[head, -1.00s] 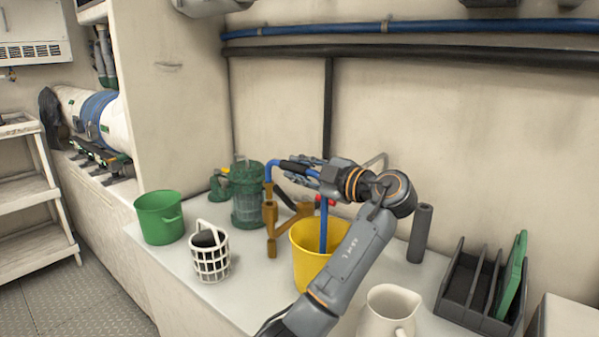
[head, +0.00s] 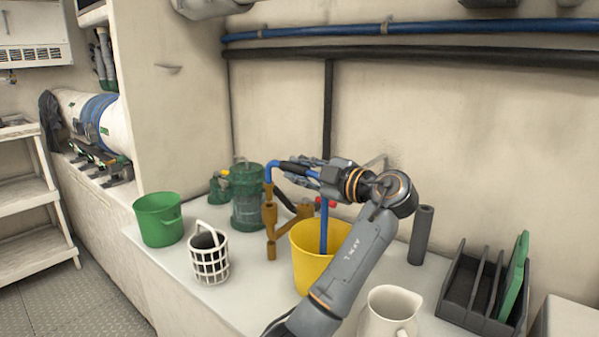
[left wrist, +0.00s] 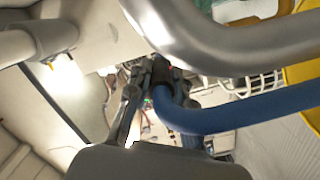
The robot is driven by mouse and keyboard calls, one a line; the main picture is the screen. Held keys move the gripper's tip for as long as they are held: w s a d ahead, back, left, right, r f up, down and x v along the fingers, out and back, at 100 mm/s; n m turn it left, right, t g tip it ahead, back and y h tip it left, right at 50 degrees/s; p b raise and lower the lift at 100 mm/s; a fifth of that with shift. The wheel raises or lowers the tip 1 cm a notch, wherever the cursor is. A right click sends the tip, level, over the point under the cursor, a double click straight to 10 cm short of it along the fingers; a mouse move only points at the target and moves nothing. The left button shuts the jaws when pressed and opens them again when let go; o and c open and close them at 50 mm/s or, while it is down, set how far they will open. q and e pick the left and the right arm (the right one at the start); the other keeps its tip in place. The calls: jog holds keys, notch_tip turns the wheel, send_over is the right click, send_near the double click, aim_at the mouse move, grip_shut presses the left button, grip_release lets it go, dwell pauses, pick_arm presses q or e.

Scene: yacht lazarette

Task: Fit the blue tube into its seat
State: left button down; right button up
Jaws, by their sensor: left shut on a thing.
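My left gripper (head: 308,172) is shut on the blue tube at its black sleeve (head: 294,167), above the counter. To the left of the gripper, the blue tube (head: 271,167) bends down to the top of a brown branched fitting (head: 270,216); I cannot tell how deep its end sits there. Another blue length drops from beside the gripper into the yellow bucket (head: 307,268). In the left wrist view the blue tube (left wrist: 235,112) curves away from the fingers (left wrist: 145,95), with a dark part between them. My right gripper is not in view.
A green strainer housing (head: 248,205) stands behind the fitting. A white basket (head: 209,262) and a green bucket (head: 158,220) stand to the left. A cream jug (head: 388,312), a dark cylinder (head: 420,236) and a grey rack (head: 478,290) are to the right.

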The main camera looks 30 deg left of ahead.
pick_arm(q)
jog(key=shift+b, duration=0.35)
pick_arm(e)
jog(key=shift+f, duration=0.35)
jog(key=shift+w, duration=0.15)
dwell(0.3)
pick_arm(q)
jog(key=shift+f+b, duration=0.3)
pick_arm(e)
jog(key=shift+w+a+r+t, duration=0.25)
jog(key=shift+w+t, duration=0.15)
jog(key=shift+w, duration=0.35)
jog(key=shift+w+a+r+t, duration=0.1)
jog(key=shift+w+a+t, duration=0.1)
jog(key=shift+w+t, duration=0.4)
pick_arm(q)
jog(key=shift+f, duration=0.15)
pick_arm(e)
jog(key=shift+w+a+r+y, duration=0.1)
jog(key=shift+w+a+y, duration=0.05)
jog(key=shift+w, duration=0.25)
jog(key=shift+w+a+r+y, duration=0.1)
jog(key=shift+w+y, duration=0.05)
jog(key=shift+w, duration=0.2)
